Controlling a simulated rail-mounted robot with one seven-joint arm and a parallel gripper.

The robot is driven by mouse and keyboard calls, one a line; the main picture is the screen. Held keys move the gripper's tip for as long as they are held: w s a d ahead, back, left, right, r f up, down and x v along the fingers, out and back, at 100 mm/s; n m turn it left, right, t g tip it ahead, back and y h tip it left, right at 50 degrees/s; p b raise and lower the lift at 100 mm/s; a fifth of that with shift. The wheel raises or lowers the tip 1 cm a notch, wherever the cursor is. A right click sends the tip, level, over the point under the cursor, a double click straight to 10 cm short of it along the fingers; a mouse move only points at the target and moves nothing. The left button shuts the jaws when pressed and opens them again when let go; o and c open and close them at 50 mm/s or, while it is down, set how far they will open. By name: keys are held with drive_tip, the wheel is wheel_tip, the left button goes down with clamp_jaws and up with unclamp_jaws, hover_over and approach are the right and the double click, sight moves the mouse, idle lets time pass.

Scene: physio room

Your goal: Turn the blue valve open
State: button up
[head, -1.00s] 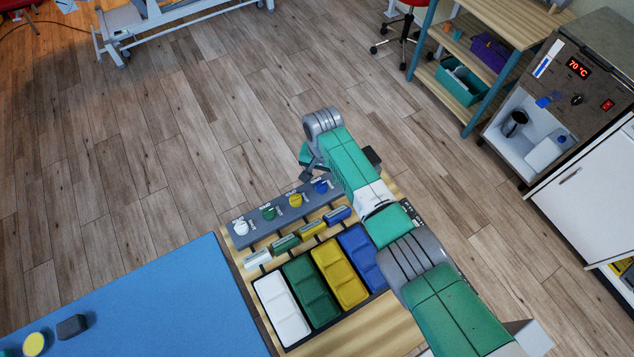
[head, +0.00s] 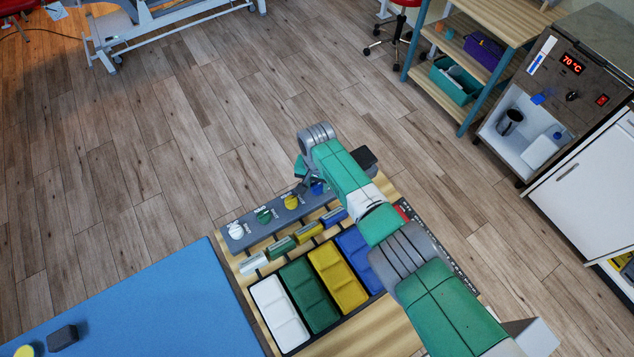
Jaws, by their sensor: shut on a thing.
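The blue valve (head: 318,188) is a small blue knob at the right end of a grey valve block (head: 277,221), in line with a white, a green and a yellow knob (head: 291,202). My gripper (head: 308,188) comes down from above at the blue valve and is shut on it. The wrist and arm cover part of the valve's surroundings. A dark finger shows between the yellow and blue knobs; the other finger is hard to make out. The blue valve's label and exact turn angle cannot be read.
Small coloured blocks and white, green, yellow and blue pads (head: 337,276) lie in front of the valve block on the wooden table. A blue mat (head: 150,305) is at the left. A cabinet with a 70 °C display (head: 571,65) stands at the right.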

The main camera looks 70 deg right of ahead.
drive_tip(key=n, duration=0.8)
drive_tip(key=shift+n, duration=0.3)
drive_tip(key=n, duration=0.4)
drive_tip(key=shift+n, duration=2.5)
drive_tip(key=o, duration=1)
drive_tip(key=shift+c, duration=0.2)
